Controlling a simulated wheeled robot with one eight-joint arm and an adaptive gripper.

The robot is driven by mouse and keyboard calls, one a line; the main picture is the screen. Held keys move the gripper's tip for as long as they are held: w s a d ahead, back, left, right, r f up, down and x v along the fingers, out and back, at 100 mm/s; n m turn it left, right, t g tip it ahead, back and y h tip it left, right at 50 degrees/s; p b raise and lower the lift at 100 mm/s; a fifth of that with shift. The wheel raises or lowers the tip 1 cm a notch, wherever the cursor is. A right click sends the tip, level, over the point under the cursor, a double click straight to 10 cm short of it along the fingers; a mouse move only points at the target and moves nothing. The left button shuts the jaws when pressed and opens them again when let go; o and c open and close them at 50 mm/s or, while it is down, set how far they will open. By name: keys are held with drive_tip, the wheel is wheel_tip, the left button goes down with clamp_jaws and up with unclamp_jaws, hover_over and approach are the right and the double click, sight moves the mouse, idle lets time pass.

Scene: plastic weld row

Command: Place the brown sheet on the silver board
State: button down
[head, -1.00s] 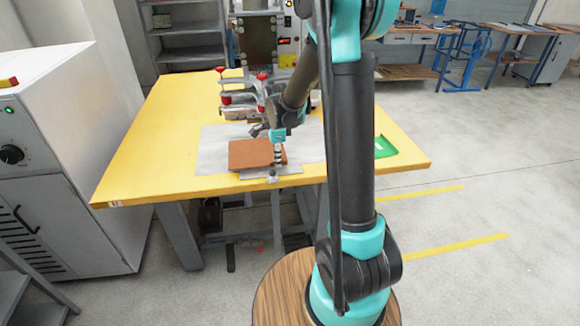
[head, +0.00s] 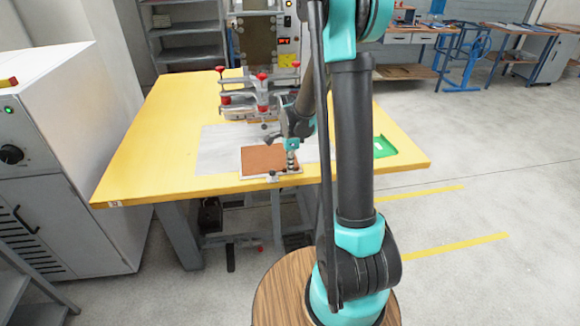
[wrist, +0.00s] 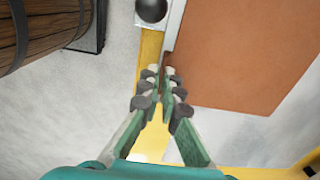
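My gripper (head: 292,168) is at the sheet's front right corner. In the wrist view my gripper's fingertips (wrist: 162,72) are nearly together, with the sheet's edge running in between them. The right finger hides the sheet's corner, so the contact itself is not clearly visible.
The board is at the front of the yellow table (head: 160,150), on a grey mat (head: 215,152). A press with red knobs (head: 262,78) stands behind. A green tray (head: 384,147) is at the right. A round knob (wrist: 151,10) sits by the board's front edge.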

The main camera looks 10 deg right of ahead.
drive_tip(key=c, duration=1.7)
unclamp_jaws()
wheel_tip(320, 180, up, 11)
drive_tip(key=s+d+f+n+t, duration=0.1)
drive_tip(key=s+f+n, duration=0.1)
drive_tip(key=s+n, duration=0.4)
drive_tip(key=s+d+f+n+t, duration=0.1)
drive_tip(key=s+f+n, duration=0.1)
drive_tip(key=s+n, duration=0.4)
drive_tip(key=s+d+f+n+t, duration=0.2)
drive_tip(key=s+n, duration=0.4)
drive_tip(key=s, duration=0.4)
